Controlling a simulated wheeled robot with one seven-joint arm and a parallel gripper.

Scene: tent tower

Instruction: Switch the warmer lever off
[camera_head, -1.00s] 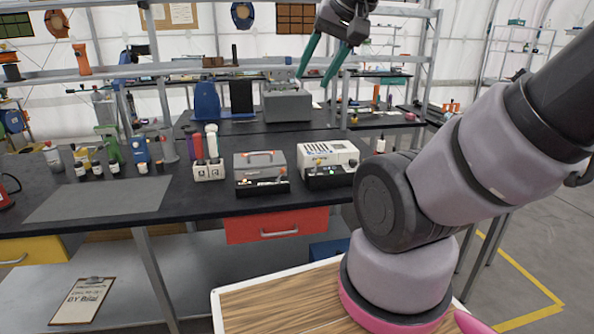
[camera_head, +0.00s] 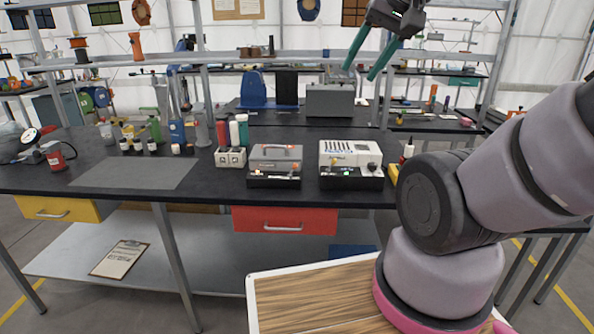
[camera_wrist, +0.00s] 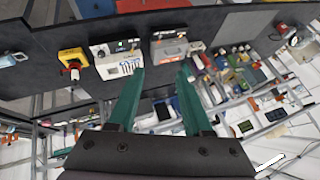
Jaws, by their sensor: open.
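Two small machines stand side by side near the bench's front edge, and I cannot tell by label which is the warmer. One is a grey box (camera_head: 275,165) with an orange-red handle on top and small controls on its dark front. The other is a white machine (camera_head: 350,163) with a vented top, a lit green spot and knobs on its front. Both also show, upside down, in the wrist view: the grey box (camera_wrist: 170,48) and the white machine (camera_wrist: 118,60). Lever positions are too small to read. My gripper (camera_head: 361,72), with green fingers, is open and empty, raised well above the bench.
The black bench (camera_head: 330,197) has a red drawer (camera_head: 284,221) below. A white block holder (camera_head: 230,157) with bottles stands left of the grey box. A shelf rail (camera_head: 300,55) crosses behind.

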